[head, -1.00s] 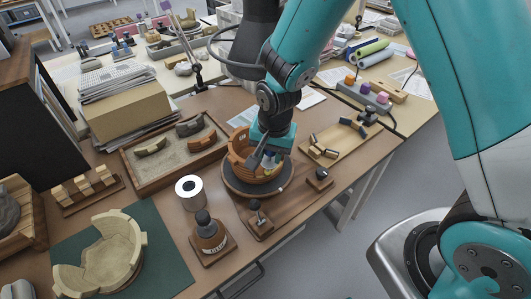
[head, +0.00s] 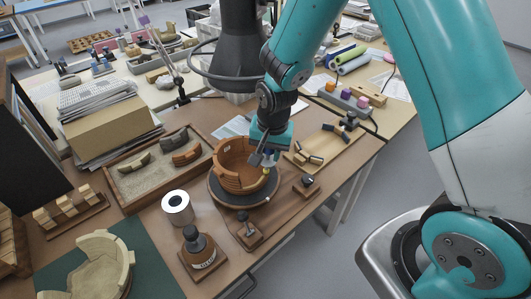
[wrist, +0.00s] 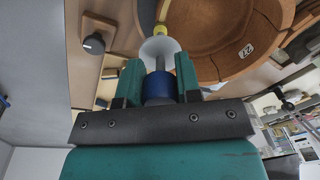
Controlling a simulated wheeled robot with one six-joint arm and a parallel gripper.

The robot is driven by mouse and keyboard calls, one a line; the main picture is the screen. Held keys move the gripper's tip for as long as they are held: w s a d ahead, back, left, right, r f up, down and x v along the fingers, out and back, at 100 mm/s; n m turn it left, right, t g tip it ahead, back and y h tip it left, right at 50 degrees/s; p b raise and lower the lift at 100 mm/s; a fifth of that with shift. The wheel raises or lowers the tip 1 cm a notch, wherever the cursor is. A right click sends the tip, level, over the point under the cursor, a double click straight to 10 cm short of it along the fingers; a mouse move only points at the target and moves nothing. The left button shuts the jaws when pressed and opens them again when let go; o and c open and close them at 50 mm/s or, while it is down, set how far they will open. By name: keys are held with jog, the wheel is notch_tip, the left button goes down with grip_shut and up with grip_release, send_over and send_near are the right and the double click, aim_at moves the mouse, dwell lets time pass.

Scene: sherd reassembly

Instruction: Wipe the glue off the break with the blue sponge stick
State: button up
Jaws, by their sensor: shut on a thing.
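The orange-brown bowl (head: 232,178), built from sherds, stands on a dark round turntable (head: 216,196). Its wall is open toward the right, and a small marked label shows inside in the wrist view (wrist: 247,50). My gripper (head: 265,158) is above the bowl's right side. In the wrist view my gripper (wrist: 160,78) is shut on a stick with a blue grip (wrist: 159,91), a pale dome and a yellow tip. The tip appears by the bowl's rim; I cannot tell whether it touches. No glue can be made out.
A white roll (head: 176,206), a dark bottle on a wooden base (head: 200,248) and small knobbed stands (head: 247,229) are in front. A sand tray (head: 128,186) with sherds lies left, a wooden tray (head: 318,150) right. Bare tabletop is narrow around the turntable.

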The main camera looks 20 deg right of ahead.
notch_tip(320, 180, up, 8)
jog(key=s+p, duration=0.1)
jog(key=p, duration=0.6)
jog(key=shift+s+d+r, duration=0.2)
jog(key=shift+s+d, duration=0.2)
dwell(0.4)
dwell(0.8)
